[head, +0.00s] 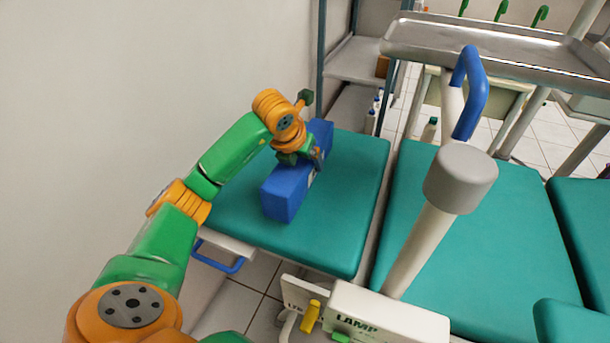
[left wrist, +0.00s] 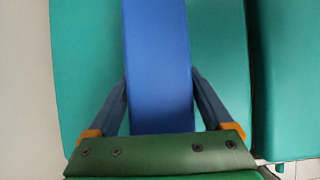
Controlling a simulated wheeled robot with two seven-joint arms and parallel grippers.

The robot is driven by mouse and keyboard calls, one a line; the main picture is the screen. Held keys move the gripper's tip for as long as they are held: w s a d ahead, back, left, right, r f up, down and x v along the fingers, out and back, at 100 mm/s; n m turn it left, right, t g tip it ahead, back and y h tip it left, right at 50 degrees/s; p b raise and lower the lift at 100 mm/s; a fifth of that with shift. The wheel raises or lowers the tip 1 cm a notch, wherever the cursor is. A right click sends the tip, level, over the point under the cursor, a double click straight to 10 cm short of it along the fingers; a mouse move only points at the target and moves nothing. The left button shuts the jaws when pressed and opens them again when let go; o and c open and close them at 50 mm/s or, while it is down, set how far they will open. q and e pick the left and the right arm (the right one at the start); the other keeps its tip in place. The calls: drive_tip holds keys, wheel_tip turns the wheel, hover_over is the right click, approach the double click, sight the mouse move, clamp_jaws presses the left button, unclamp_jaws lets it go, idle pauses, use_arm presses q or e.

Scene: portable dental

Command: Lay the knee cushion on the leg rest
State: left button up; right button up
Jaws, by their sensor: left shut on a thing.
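The knee cushion is a long blue block (head: 284,193) over the teal pad of the leg rest (head: 345,215), at the left of the chair in the head view. It lies lengthwise across the pad; I cannot tell if it touches the pad or is just above it. My left gripper (head: 312,160) is shut on the cushion near its middle, from above. In the left wrist view, the fingers of the gripper (left wrist: 160,85) lie along both sides of the cushion (left wrist: 157,50), with the teal pad (left wrist: 85,50) on either side. My right gripper is out of view.
A lamp post (head: 420,245) with a grey cap and blue handle (head: 470,90) stands right of the pad. The teal chair seat (head: 500,250) lies beyond it. A metal tray (head: 490,45) is at the back right. A plain wall (head: 130,100) bounds the left side.

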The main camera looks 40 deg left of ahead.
sight(302, 165)
use_arm(q)
drive_tip(key=x, duration=0.1)
drive_tip(key=b+x, duration=0.1)
drive_tip(key=x, duration=0.1)
drive_tip(key=s+x, duration=0.1)
drive_tip(key=x, duration=0.1)
drive_tip(key=shift+w+f, duration=0.1)
drive_tip(key=shift+f, duration=0.45)
drive_tip(key=shift+c, duration=0.9)
drive_tip(key=o, duration=1.5)
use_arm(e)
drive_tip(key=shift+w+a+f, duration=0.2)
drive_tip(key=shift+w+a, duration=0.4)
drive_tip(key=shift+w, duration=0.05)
use_arm(q)
drive_tip(key=p+v, duration=0.2)
drive_tip(key=v, duration=0.9)
drive_tip(key=shift+r+p, duration=0.3)
drive_tip(key=shift+r, duration=0.05)
drive_tip(key=shift+s+r, duration=0.25)
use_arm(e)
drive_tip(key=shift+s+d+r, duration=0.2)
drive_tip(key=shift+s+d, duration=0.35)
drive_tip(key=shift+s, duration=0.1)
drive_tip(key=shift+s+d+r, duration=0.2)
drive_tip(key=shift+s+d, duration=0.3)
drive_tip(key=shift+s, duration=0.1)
use_arm(q)
drive_tip(key=shift+f, duration=0.1)
